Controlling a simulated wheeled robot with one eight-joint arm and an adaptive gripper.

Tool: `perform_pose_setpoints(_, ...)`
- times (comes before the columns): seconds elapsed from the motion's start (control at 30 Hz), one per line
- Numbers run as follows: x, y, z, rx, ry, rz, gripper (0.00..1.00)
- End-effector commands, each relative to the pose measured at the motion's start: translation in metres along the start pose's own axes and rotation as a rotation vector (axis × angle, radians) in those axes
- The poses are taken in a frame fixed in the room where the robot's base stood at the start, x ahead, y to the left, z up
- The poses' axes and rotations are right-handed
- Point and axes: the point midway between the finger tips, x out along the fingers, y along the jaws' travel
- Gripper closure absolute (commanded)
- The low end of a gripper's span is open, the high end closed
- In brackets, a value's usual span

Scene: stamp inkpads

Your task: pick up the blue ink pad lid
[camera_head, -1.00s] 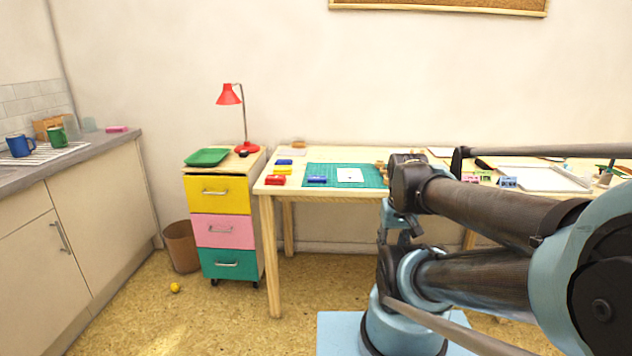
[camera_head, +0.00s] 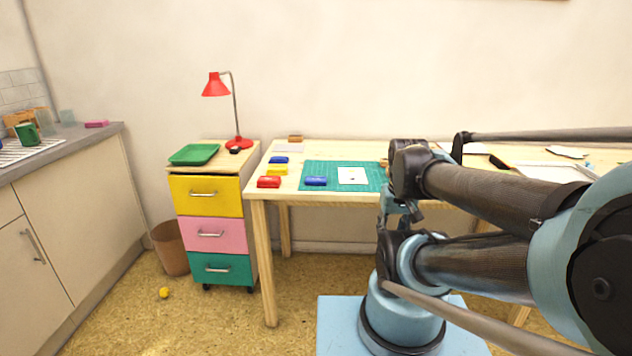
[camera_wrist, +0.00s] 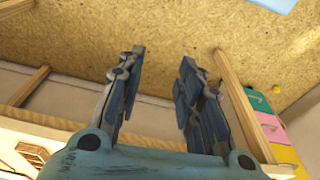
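Two small blue blocks lie on the wooden desk. One blue block (camera_head: 316,181) is on the left part of the green cutting mat (camera_head: 374,182). The other blue block (camera_head: 280,160) lies farther back, beyond a yellow one. They are too small to tell which is a lid and which a pad. My gripper shows in the wrist view (camera_wrist: 162,58) with its two fingers apart and nothing between them. Bare floor shows past the fingertips, and no blue block is in that view. In the head view my arm hides the gripper's place.
A yellow block (camera_head: 277,170) and a red block (camera_head: 269,182) lie left of the mat. A white card (camera_head: 353,176) lies on the mat. A drawer cabinet (camera_head: 204,235) with a red lamp (camera_head: 216,84) stands left of the desk. My arm covers much of the desk's right part.

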Motion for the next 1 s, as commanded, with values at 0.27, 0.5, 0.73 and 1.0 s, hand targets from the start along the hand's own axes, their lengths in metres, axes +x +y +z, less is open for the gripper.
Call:
perform_pose_setpoints(0.27, -0.012, -0.002, 0.002, 0.028, 0.009, -0.002, 0.33)
perform_pose_setpoints(0.5, -0.053, -0.017, -0.047, 0.240, -0.020, -0.011, 0.33)
perform_pose_setpoints(0.73, -0.093, -0.041, -0.111, 0.525, -0.058, -0.007, 0.33)
perform_pose_setpoints(1.0, -0.126, -0.082, -0.189, 0.859, -0.100, 0.018, 0.33)
